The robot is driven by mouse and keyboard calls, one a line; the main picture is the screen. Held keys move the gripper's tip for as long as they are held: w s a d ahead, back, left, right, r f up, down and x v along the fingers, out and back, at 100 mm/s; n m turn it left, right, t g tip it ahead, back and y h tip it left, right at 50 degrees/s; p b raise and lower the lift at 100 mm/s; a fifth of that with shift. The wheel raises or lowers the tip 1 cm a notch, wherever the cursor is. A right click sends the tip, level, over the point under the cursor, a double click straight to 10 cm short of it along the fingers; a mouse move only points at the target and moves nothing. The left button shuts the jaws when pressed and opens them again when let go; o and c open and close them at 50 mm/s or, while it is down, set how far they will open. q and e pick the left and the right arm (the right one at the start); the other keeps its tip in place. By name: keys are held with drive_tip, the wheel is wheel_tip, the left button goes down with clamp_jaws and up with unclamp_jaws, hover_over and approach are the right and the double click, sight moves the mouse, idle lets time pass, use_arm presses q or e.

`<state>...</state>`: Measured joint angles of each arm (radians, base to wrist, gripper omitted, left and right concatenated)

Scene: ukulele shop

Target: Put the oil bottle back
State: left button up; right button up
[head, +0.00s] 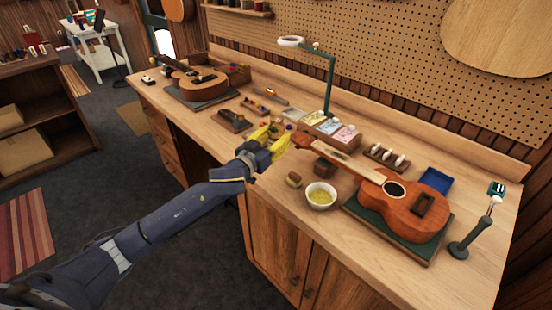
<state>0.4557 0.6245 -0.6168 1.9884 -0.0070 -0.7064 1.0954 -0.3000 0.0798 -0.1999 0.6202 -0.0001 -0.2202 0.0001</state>
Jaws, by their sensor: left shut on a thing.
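My left gripper (279,143) reaches in from the left, above the workbench's middle. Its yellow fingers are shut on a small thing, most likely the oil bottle. The fingers hide most of it, so its shape and any label cannot be made out. I cannot tell whether it touches the bench. My right gripper is not in view.
A ukulele (402,205) lies on a green mat at the right, with a white bowl (320,196) of yellowish stuff beside it. Small boxes of packets (330,128) and a lamp (330,85) stand behind the gripper. Another ukulele (197,80) lies far left.

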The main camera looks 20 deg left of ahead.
use_arm(q)
drive_tip(key=shift+f, duration=4.25)
drive_tip(key=shift+f, duration=0.15)
drive_tip(key=o, duration=1)
drive_tip(key=v, duration=1.2)
drive_tip(key=shift+r, duration=0.2)
